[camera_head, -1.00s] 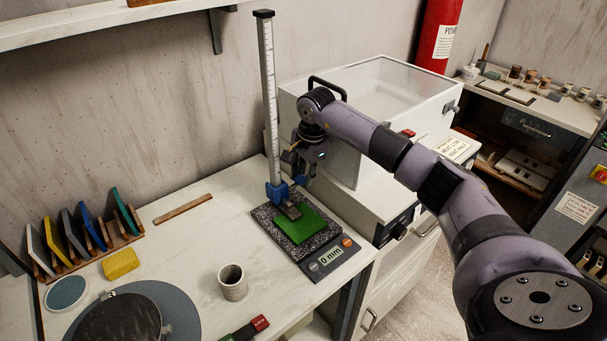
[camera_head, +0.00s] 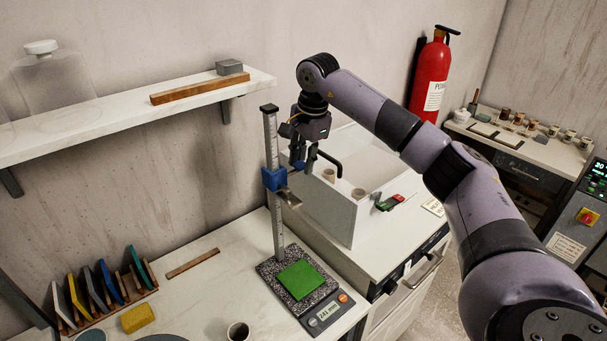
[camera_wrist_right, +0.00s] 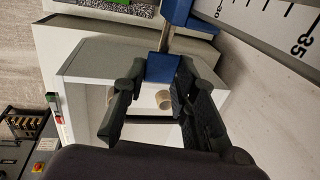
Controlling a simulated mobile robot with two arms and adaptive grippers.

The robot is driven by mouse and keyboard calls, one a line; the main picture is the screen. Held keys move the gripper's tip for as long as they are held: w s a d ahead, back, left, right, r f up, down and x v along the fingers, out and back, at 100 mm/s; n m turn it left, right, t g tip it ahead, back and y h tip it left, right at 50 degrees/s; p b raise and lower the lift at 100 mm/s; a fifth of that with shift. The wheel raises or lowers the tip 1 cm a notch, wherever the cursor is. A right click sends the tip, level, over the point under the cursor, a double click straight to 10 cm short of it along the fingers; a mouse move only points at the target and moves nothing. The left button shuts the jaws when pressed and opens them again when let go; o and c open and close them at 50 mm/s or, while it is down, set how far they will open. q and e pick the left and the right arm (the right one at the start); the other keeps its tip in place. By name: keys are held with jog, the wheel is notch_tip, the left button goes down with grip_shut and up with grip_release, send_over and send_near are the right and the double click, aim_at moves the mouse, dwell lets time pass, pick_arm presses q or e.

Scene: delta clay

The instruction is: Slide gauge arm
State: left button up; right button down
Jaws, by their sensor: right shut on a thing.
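The height gauge has an upright ruler post (camera_head: 271,138) on a speckled base (camera_head: 265,270). A green pad (camera_head: 300,279) lies on the base. The blue slider (camera_head: 274,180) sits well up the post, with a grey measuring arm (camera_head: 290,199) sticking out above the pad and clear of it. My right gripper (camera_head: 302,163) is at the right side of the slider, shut on its blue block (camera_wrist_right: 163,67), which shows between the fingers in the right wrist view. The display (camera_head: 327,311) seems to read 241 mm. My left gripper is out of view.
A shelf (camera_head: 130,115) juts from the wall at upper left. A ruler-like wooden strip (camera_head: 192,263) and a yellow sponge (camera_head: 138,317) lie on the table at left.

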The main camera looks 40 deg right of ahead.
notch_tip(320, 180, up, 10)
jog(key=p, duration=0.4)
jog(key=shift+p, duration=0.35)
jog(key=c, duration=1.3)
grip_release()
jog(key=shift+f, duration=0.1)
notch_tip(320, 180, up, 12)
jog(key=s, duration=0.2)
jog(key=shift+s, duration=0.2)
jog(key=shift+f, duration=0.15)
